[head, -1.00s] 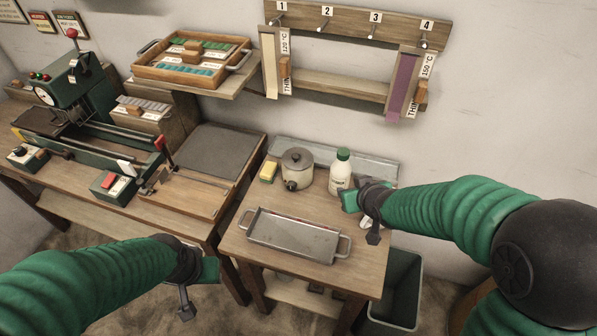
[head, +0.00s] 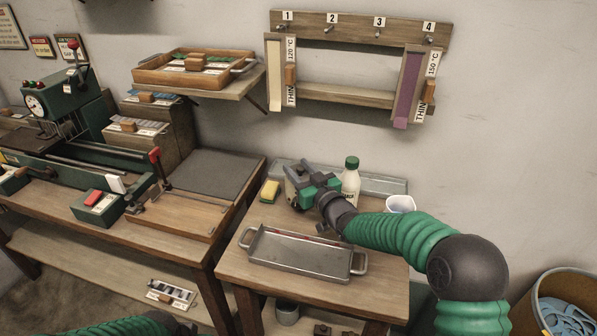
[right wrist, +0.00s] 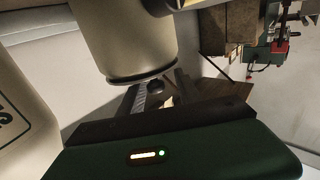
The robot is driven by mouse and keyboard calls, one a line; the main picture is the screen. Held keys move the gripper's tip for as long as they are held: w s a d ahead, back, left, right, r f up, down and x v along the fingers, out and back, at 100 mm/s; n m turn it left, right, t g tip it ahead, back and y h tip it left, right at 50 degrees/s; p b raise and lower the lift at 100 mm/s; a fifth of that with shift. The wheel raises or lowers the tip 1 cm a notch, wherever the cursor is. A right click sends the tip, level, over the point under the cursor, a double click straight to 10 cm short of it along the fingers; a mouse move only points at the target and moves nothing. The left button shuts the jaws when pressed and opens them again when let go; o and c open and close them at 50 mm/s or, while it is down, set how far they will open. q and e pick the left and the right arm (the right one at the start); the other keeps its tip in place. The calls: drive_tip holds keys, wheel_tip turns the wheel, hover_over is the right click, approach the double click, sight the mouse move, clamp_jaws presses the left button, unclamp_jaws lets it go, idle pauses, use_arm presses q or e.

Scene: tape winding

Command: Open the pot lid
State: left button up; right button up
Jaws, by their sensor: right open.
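The grey pot (head: 291,193) stands at the back of the small wooden table, largely hidden behind my right gripper (head: 308,180) in the head view. In the right wrist view the pot body (right wrist: 125,42) appears upside down. Its lid rim (right wrist: 142,78) and dark lid knob (right wrist: 154,87) show close to my right gripper's fingers (right wrist: 160,92). The knob appears between the open fingers; I cannot tell whether they touch it. The lid sits on the pot.
A white bottle with green cap (head: 351,180) stands just right of the pot. A yellow sponge (head: 270,191) lies left. A metal tray (head: 300,258) lies in front, and a white cup (head: 400,204) stands at the right. A bin (head: 565,305) is at far right.

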drive_tip(key=shift+d, duration=0.35)
drive_tip(key=shift+c, duration=0.4)
drive_tip(key=shift+d, duration=0.1)
drive_tip(key=shift+c, duration=1.2)
drive_tip(key=shift+a+r, duration=0.1)
drive_tip(key=shift+a, duration=0.1)
clamp_jaws()
drive_tip(key=shift+d, duration=0.1)
